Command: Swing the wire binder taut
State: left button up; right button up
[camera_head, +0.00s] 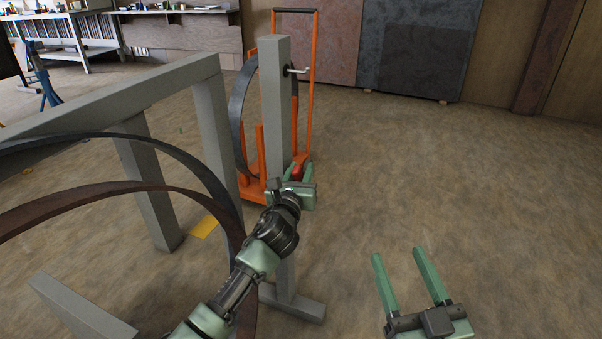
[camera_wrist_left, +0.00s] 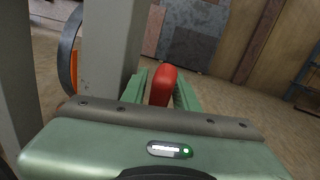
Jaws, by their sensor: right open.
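A red handle (camera_head: 298,169), which I take to be part of the wire binder, shows beside the grey steel post (camera_head: 275,110). It stands out clearly in the left wrist view (camera_wrist_left: 162,85). My left gripper (camera_head: 299,172) has its green fingers on both sides of the red handle, with little or no gap, and looks shut on it. The rest of the binder and any wire are hidden behind the gripper and post. My right gripper (camera_head: 397,253) is open and empty over the floor at the lower right.
A grey steel frame (camera_head: 130,95) and large dark steel hoops (camera_head: 190,165) stand at the left, close to my left arm. An orange trolley (camera_head: 312,80) holding another hoop stands behind the post. The floor at the right is clear.

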pick_arm(q)
jog(key=shift+w, duration=0.15)
grip_shut()
jog(key=shift+f, duration=0.1)
dwell(1.4)
